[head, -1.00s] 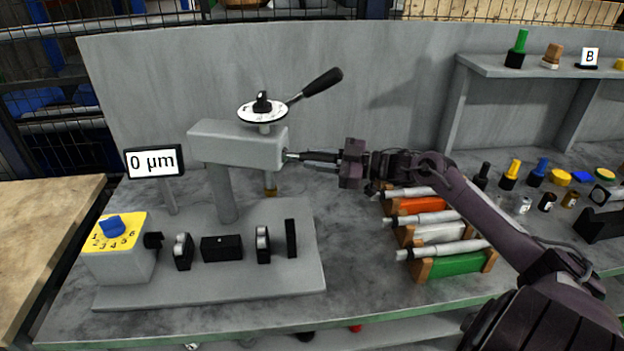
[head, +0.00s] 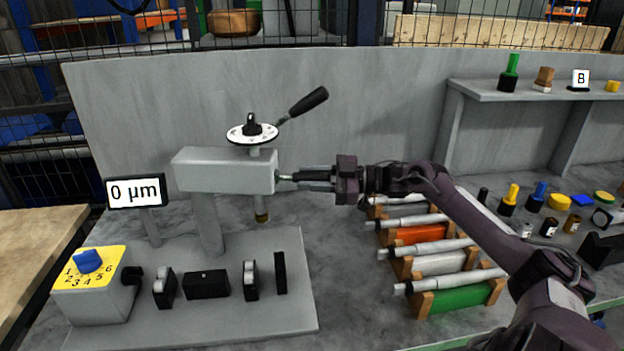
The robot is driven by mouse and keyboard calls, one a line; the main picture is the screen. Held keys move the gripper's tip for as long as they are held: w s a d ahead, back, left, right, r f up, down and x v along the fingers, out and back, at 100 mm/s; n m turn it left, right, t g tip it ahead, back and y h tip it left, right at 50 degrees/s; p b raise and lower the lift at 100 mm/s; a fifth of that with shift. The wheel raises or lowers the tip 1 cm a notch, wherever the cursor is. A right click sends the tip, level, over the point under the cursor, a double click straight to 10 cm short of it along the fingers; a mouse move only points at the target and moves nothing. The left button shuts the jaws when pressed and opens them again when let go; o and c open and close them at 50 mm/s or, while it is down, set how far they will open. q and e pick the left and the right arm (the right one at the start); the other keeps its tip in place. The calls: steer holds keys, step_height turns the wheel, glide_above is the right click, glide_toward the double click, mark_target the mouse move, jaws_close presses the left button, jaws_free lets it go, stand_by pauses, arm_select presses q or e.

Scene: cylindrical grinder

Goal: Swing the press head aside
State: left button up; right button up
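The press head (head: 225,171) is a grey block on a grey column (head: 208,225) above a grey base plate (head: 225,315). A white dial (head: 252,133) with a black lever (head: 303,102) sits on top. A spindle (head: 261,208) hangs beneath its right part. A dark handle (head: 290,177) sticks out from its right end. My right gripper (head: 312,178) reaches in from the right, its fingers on either side of this handle, and looks shut on it. My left gripper is out of view.
A display (head: 137,192) reads 0 µm. A yellow-topped knob box (head: 95,285) and several small black holders (head: 207,284) stand on the base plate. Several racked cylindrical tools (head: 440,268) lie right. A shelf (head: 535,91) and a grey back panel (head: 370,110) stand behind.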

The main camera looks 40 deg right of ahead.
steer(key=o, duration=0.3)
steer(key=shift+s+d+f, duration=0.15)
steer(key=shift+s+d, duration=0.1)
steer(key=b+v, duration=0.1)
steer(key=v, duration=0.6)
stand_by(0.4)
